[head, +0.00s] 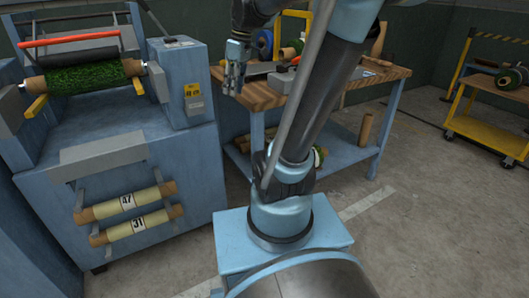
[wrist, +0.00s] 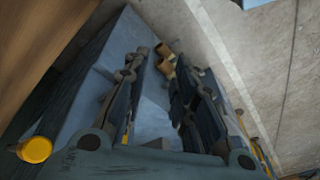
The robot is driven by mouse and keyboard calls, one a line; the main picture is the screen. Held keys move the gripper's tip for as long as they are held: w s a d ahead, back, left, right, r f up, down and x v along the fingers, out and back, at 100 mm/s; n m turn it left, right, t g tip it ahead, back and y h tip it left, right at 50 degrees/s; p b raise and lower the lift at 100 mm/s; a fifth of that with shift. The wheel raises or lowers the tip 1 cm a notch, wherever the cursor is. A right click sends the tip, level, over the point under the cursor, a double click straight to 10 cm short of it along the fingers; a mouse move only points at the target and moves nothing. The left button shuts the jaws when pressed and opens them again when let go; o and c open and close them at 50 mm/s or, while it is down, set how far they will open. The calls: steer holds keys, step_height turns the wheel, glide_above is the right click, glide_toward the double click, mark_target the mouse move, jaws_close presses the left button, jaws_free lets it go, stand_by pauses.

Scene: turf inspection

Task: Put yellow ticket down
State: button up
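A small yellow ticket (head: 193,90) with dark marks sits at the top of a grey holder (head: 195,106) on the front of the blue machine's right-hand cabinet. Whether it is in the holder or on the panel is too small to tell. My gripper (head: 234,92) points down to the right of the ticket, apart from it, near the left end of the wooden bench top. In the wrist view its two fingers (wrist: 160,62) stand apart, with nothing visible held between them. The ticket cannot be made out in the wrist view.
The blue machine (head: 130,185) carries a turf roll (head: 85,78) on top and two numbered rolls, 47 (head: 127,202) and 31 (head: 138,224), on front brackets. The wooden bench (head: 260,96) holds several items. A yellow cart (head: 485,130) stands at right. Floor between is clear.

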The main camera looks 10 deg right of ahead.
steer(key=s+d+f+m+h, duration=0.1)
steer(key=s+d+f+m, duration=0.2)
steer(key=s+f+m, duration=0.2)
steer(key=s+d+f+m+t+h, duration=0.1)
steer(key=s+d+f+m, duration=0.3)
steer(key=s+f, duration=0.6)
step_height(320, 180, down, 3)
steer(key=shift+s+f+m+t, duration=0.1)
steer(key=shift+s+m+t, duration=0.2)
steer(key=shift+m, duration=0.5)
steer(key=shift+d, duration=0.1)
